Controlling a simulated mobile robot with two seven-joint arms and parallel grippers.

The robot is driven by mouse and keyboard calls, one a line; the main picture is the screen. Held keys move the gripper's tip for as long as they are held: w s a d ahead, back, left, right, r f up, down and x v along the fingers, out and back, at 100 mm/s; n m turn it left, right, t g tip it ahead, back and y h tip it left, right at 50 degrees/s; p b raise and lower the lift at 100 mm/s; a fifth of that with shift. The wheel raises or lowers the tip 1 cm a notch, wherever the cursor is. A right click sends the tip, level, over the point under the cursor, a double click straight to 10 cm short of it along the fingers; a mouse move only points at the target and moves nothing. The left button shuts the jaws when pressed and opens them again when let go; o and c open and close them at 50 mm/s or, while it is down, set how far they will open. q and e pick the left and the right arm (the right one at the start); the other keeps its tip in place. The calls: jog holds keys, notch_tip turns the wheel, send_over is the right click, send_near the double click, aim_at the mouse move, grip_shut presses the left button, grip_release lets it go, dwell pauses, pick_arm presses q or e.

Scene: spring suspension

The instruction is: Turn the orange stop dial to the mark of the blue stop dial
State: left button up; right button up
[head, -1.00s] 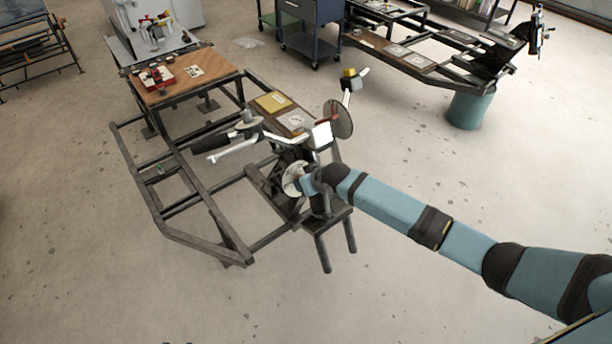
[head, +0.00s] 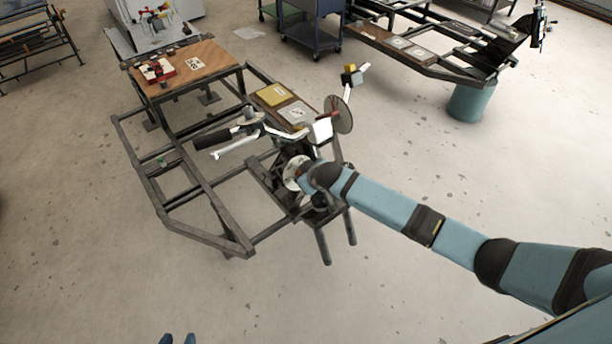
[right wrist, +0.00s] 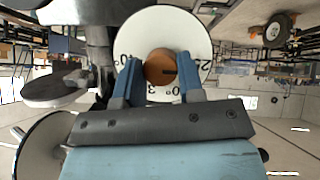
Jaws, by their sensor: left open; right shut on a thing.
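The orange stop dial (right wrist: 158,67) is a round knob in the middle of a white disc (right wrist: 197,30) with black numerals, in the right wrist view. A dark line shows on the knob's right half. My right gripper (right wrist: 158,62) is shut on the knob, one blue finger on each side. In the head view the white disc (head: 292,172) sits low on the frame stand, partly hidden by my right arm. I cannot make out the blue stop dial.
A dark metal frame (head: 205,236) with handlebars (head: 240,138) surrounds the dial area. A wooden-topped table (head: 215,65) stands behind it. A second frame (head: 430,67) and a teal drum (head: 467,103) stand at the back right. The foreground floor is clear.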

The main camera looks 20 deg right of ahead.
jog(key=o, duration=0.9)
jog(key=b+v, duration=0.1)
jog(key=v, duration=1.2)
jog(key=shift+s+r, duration=0.25)
jog(key=shift+s, duration=0.1)
